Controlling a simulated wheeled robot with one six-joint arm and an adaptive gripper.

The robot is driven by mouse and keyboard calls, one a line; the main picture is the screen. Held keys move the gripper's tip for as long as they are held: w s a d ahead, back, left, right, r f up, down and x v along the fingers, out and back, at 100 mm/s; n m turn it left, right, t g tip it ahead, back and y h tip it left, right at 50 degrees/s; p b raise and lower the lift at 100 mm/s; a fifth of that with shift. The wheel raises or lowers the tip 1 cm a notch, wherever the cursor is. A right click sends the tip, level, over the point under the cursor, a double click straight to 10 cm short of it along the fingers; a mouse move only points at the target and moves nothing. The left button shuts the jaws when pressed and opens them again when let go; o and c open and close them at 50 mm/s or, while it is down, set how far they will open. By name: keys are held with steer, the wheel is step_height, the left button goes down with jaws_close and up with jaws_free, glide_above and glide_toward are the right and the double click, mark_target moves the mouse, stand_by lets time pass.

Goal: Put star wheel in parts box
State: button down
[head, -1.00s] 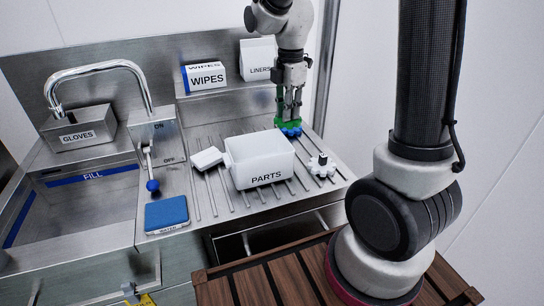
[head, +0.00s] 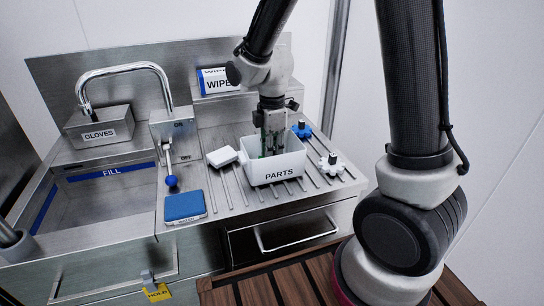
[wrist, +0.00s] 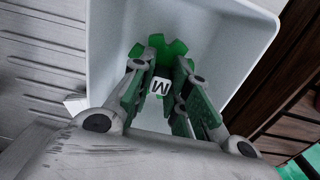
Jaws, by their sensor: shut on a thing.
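A white parts box (head: 277,172) labelled PARTS stands on the ribbed drainboard. My gripper (head: 270,150) points down into the box, with its fingertips partly hidden by the front wall. In the wrist view my gripper (wrist: 160,92) is shut on the hub, marked M, of a green star wheel (wrist: 163,47). The green wheel is inside the box walls; I cannot tell whether it touches the floor. A blue star wheel (head: 301,130) and a white star wheel (head: 331,164) sit on the drainboard to the right of the box.
A blue sponge (head: 184,206), a blue-knobbed lever (head: 171,181) and the sink (head: 105,205) are farther left. A wipes box (head: 216,82) is on the back shelf.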

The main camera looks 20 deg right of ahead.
steer(key=shift+f, duration=1)
steer(key=shift+f, duration=0.15)
steer(key=c, duration=1.4)
jaws_free()
steer(key=shift+o, duration=0.2)
step_height(320, 180, up, 12)
steer(key=shift+r, duration=0.25)
steer(key=s+d+r+m+t, duration=0.2)
steer(key=s+d+r+m, duration=0.2)
steer(key=s+d+m, duration=0.3)
steer(key=s+d+r+m+t, duration=0.2)
steer(key=s+d+r+m, duration=0.2)
steer(key=s+d+m, duration=0.4)
steer(key=s+m, duration=0.3)
steer(key=s, duration=0.1)
steer(key=shift+r, duration=0.2)
